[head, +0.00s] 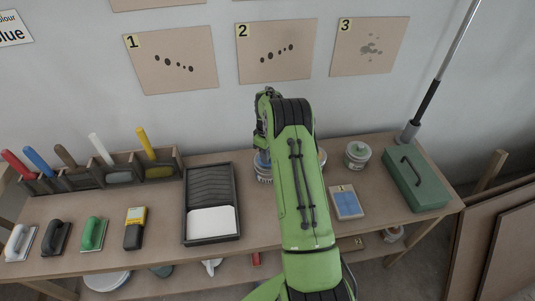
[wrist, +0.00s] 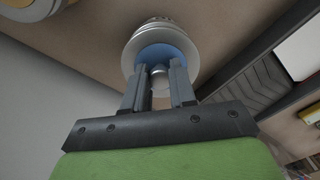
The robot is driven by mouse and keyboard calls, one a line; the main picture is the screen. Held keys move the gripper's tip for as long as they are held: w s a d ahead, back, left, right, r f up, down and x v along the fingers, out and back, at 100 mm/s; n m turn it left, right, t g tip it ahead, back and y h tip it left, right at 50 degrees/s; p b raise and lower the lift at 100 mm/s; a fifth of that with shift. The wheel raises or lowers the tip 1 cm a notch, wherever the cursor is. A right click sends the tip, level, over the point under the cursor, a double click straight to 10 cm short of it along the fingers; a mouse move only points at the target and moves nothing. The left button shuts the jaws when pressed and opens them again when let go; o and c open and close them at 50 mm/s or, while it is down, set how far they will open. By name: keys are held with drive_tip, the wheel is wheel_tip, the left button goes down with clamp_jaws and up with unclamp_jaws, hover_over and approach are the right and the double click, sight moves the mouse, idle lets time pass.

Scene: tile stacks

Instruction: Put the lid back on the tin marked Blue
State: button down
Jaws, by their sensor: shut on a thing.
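In the wrist view, my gripper (wrist: 158,78) is shut on the pale knob of a round lid (wrist: 150,51) with a blue top and a silvery rim. The ringed body of a tin (wrist: 152,21) shows just beyond the lid. I cannot tell whether the lid rests on it or hangs just above. In the head view, a tin (head: 264,179) with blue at its top stands on the bench, partly behind my green arm. My fingertips are hidden there, and I cannot read the tin's label.
A lidded tin (head: 357,156) stands right of my arm, near a green toolbox (head: 416,180). Another tin's edge (head: 323,157) shows beside my arm. A black paint tray (head: 211,170) lies to the left. A numbered blue tile stack (head: 347,203) sits in front.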

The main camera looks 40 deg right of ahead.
drive_tip(key=shift+c, duration=1.8)
unclamp_jaws()
drive_tip(key=shift+r, duration=0.15)
drive_tip(key=shift+r+p, duration=2.3)
drive_tip(key=shift+r, duration=1.1)
drive_tip(key=shift+c, duration=0.3)
clamp_jaws()
drive_tip(key=shift+f, duration=0.1)
drive_tip(key=shift+f+b, duration=2)
drive_tip(key=shift+f, duration=0.9)
